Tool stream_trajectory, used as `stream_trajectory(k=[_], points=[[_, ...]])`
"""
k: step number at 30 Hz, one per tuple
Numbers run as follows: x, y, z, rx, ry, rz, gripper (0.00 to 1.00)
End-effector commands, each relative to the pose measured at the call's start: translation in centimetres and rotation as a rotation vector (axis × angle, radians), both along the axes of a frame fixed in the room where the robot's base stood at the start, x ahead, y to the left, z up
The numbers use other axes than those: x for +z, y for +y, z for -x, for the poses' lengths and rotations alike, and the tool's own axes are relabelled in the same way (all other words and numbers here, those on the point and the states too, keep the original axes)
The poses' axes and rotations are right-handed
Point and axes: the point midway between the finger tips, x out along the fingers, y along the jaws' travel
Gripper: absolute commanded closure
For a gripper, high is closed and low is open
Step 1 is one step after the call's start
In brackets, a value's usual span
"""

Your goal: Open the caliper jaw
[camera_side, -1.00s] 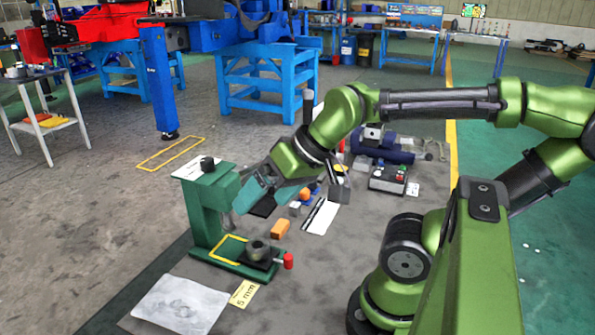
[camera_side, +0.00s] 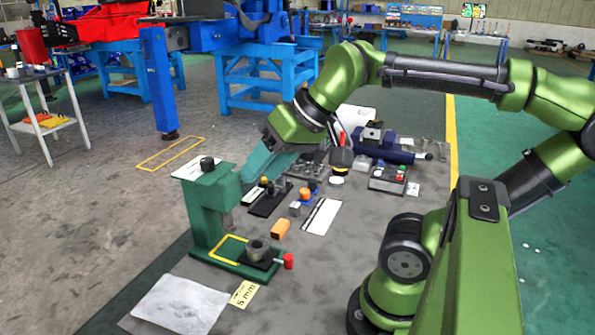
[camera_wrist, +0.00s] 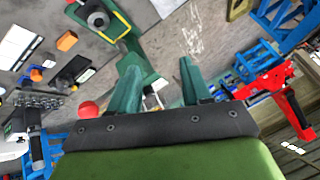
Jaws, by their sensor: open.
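I cannot make out a plain hand caliper; the most jaw-like thing is a green C-shaped stand (camera_side: 207,215) with a black knob on top. A short grey spindle hangs from its head above a grey ring-shaped part (camera_side: 257,249) on a black plate, with a gap between them. A red knob (camera_side: 288,261) sits at the base's right end. My gripper (camera_side: 247,180) is beside the stand's head, its teal fingers pointing down-left; contact cannot be told. In the wrist view my gripper (camera_wrist: 159,66) is open and empty, with the ring part (camera_wrist: 97,20) beyond.
A "5 mm" card (camera_side: 243,294) and a white sheet (camera_side: 180,304) lie in front of the stand. An orange block (camera_side: 281,228), a white paper (camera_side: 321,216) and several small parts lie to its right. A control box (camera_side: 388,180) stands farther right.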

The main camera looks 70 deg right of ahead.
Motion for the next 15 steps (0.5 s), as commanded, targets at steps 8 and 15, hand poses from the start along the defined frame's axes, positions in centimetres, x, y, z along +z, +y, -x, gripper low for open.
stream_trajectory(k=[8, 15], points=[[3.6, -4.8, -5.4, -0.093, 0.137, 0.015, 0.52], [5.8, -13.1, -11.5, -0.233, 0.303, 0.022, 0.52]])
